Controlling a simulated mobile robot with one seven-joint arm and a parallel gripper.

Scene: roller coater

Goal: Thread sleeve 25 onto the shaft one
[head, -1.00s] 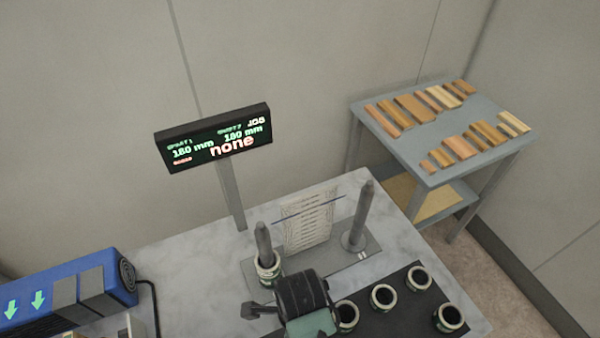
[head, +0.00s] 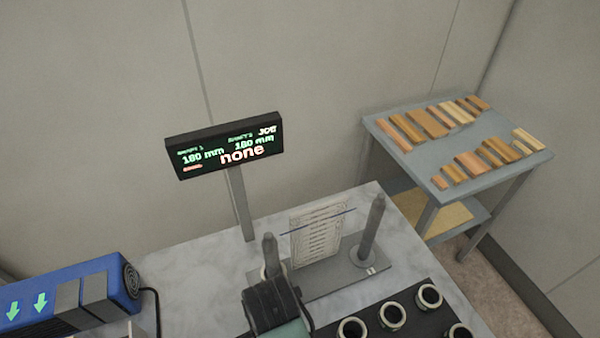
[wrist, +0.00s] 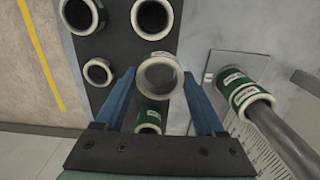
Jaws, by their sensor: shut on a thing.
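My gripper (wrist: 158,75) is shut on a sleeve (wrist: 160,62), whose pale end ring and open bore face the wrist camera; its number cannot be read. In the head view my gripper (head: 275,305) is in front of the left shaft (head: 269,249) and hides its lower part and the held sleeve. The right shaft (head: 372,228) stands bare on the grey base plate (head: 335,275). In the wrist view a shaft (wrist: 285,140) at the right carries green, pale-ended sleeves (wrist: 245,98) near its base, apart from the held sleeve.
Several sleeves stand on the black mat (head: 412,305), at left in the wrist view. A printed sheet (head: 318,235) stands behind the plate. The display (head: 225,147) reads "none". A blue machine (head: 75,290) is at left. A side table (head: 450,145) holds wooden pieces.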

